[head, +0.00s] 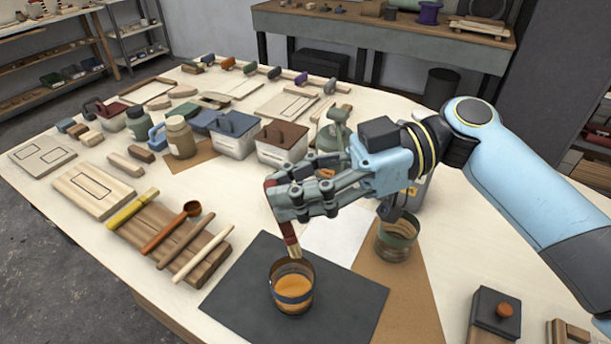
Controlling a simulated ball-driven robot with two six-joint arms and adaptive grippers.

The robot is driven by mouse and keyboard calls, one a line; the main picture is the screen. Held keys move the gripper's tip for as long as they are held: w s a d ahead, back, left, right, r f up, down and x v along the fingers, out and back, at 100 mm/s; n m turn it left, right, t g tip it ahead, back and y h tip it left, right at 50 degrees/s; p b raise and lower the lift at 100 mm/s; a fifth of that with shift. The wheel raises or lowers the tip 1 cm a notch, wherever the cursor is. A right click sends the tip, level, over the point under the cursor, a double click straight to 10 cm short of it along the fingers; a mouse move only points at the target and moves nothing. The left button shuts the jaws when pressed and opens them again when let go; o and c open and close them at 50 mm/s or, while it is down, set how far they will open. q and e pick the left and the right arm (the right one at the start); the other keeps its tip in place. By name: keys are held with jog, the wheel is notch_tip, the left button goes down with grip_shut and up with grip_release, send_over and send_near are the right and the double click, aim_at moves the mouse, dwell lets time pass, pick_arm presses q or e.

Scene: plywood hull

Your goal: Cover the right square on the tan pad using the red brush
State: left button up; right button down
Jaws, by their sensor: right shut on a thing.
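My right gripper (290,202) is shut on the red brush (287,232), which points downward. The brush's pale bristle tip is just above or at the mouth of an open jar (292,300) with orange contents; I cannot tell whether it touches them. The jar stands on a dark grey mat (235,290). A tan pad (25,151) with two outlined squares lies at the table's far left edge. Its right square (58,155) looks bare. My left gripper is not in view.
A second open jar (397,250) stands on a brown sheet right of the mat. A wooden rack (205,255) with a yellow brush, a spoon and a stick lies left of the mat. A wooden board (70,181), lidded boxes and several bottles crowd the table's left and middle.

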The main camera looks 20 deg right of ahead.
aim_at(284, 227)
jog(key=shift+a+f+y, duration=0.15)
jog(key=shift+a+y, duration=0.15)
jog(key=shift+d+f, duration=0.25)
jog(key=shift+f, duration=0.1)
jog(key=shift+w+a+f+b, duration=0.1)
jog(key=shift+a+f+b, duration=0.15)
jog(key=shift+f+b, duration=0.35)
jog(key=shift+a+f, duration=0.1)
jog(key=shift+f, duration=0.25)
jog(key=shift+w+a+f+b, duration=0.1)
jog(key=shift+f+b, duration=0.25)
jog(key=shift+f, duration=0.2)
jog(key=shift+w+a+f+b, duration=0.1)
jog(key=shift+f+b, duration=0.25)
jog(key=shift+f, duration=0.2)
jog(key=shift+s+f+b, duration=0.1)
jog(key=shift+f+b, duration=0.7)
jog(key=shift+b, duration=0.05)
pick_arm(q)
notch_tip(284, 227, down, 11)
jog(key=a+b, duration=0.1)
jog(key=b, duration=0.5)
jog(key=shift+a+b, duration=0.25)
jog(key=shift+b, duration=0.1)
pick_arm(e)
notch_tip(284, 227, down, 6)
jog(key=d, duration=0.1)
jog(key=shift+s, duration=0.2)
